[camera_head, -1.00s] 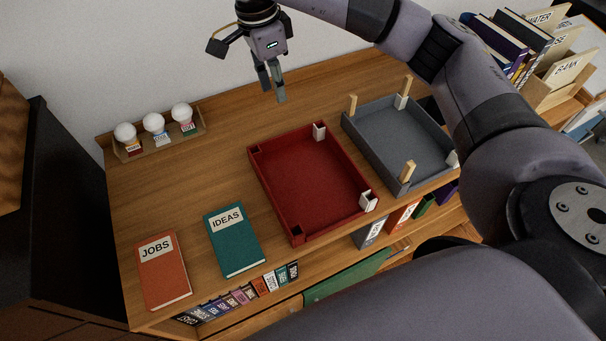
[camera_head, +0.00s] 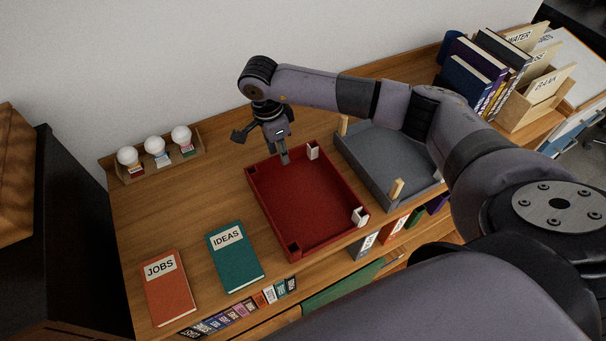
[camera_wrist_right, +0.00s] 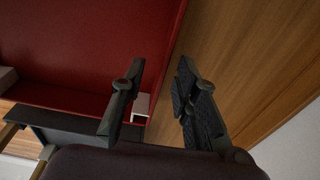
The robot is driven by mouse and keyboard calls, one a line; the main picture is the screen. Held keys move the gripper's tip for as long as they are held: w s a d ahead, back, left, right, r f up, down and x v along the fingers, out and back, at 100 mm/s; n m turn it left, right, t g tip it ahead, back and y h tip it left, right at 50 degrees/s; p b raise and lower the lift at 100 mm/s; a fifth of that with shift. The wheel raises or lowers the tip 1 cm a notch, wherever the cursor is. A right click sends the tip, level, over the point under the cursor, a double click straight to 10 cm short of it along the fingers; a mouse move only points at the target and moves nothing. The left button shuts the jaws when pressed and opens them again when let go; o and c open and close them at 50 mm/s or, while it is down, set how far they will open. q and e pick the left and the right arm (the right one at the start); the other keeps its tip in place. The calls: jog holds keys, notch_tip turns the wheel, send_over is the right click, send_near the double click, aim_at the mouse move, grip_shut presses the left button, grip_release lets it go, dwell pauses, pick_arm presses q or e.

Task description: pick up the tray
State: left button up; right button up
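A red tray (camera_head: 308,205), square and empty, lies flat on the wooden desk, with white corner pieces on its right side and dark ones on its left. My right gripper (camera_head: 284,157) points down at the tray's back wall. In the right wrist view, the right gripper (camera_wrist_right: 158,95) is open, one finger over the red tray (camera_wrist_right: 90,45) inside and the other over the wood outside, with the wall between them. I cannot tell whether they touch it. A grey tray (camera_head: 385,158) with wooden posts stands to the right, partly hidden behind my right arm. My left gripper is not in view.
An orange JOBS book (camera_head: 168,290) and a green IDEAS book (camera_head: 236,258) lie at the front left. A small rack (camera_head: 165,165) with white-topped bottles stands at the back left. Upright books (camera_head: 480,75) and a wooden file holder (camera_head: 530,105) are at the back right.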

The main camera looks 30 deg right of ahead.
notch_tip(320, 180, down, 3)
jog(key=shift+w+d+f+p, duration=0.15)
jog(key=shift+p, duration=0.3)
grip_shut()
dwell(0.4)
